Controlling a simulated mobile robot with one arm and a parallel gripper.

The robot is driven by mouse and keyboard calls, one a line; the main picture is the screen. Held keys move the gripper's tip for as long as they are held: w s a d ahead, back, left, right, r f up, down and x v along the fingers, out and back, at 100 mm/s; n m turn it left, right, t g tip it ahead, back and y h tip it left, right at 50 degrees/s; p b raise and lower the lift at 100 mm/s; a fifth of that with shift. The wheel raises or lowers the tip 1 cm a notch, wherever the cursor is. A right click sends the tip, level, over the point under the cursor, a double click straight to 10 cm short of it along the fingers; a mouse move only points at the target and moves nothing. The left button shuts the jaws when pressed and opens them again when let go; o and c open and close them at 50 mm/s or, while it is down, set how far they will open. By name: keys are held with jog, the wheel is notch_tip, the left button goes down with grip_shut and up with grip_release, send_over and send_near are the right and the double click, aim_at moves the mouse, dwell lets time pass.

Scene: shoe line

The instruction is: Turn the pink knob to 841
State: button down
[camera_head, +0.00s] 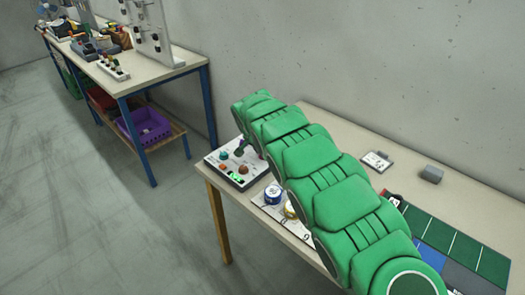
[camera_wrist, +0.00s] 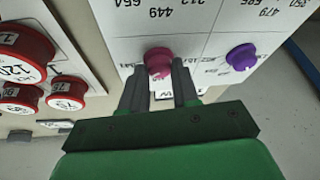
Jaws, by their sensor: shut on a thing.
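The pink knob (camera_wrist: 158,60) sits on a white panel (camera_wrist: 125,50) in the wrist view. My gripper (camera_wrist: 160,72) is shut on it, one dark finger on each side. Upside-down numbers such as 449 and 479 are printed on the panel. I cannot read 841 anywhere, nor tell where the knob points. My green arm reaches over the table and hides the pink knob there.
A purple knob (camera_wrist: 241,57) stands to the right of the pink one. Red round pieces (camera_wrist: 22,52) on a white plate are at the left. The head view shows a blue-and-white tin (camera_head: 273,195), a grey block (camera_head: 431,174) and a green mat (camera_head: 470,246) on the table.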

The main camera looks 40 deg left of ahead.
jog(key=shift+a+f+m+h, duration=0.15)
jog(key=shift+m+h, duration=0.35)
jog(key=shift+m, duration=0.75)
jog(key=shift+a+r+m+h, duration=0.1)
jog(key=shift+m+h, duration=0.4)
jog(key=shift+m, duration=0.75)
jog(key=c, duration=0.8)
grip_release()
jog(key=shift+c, duration=0.2)
jog(key=v, duration=0.7)
jog(key=shift+s+r, duration=0.2)
jog(key=shift+r, duration=0.15)
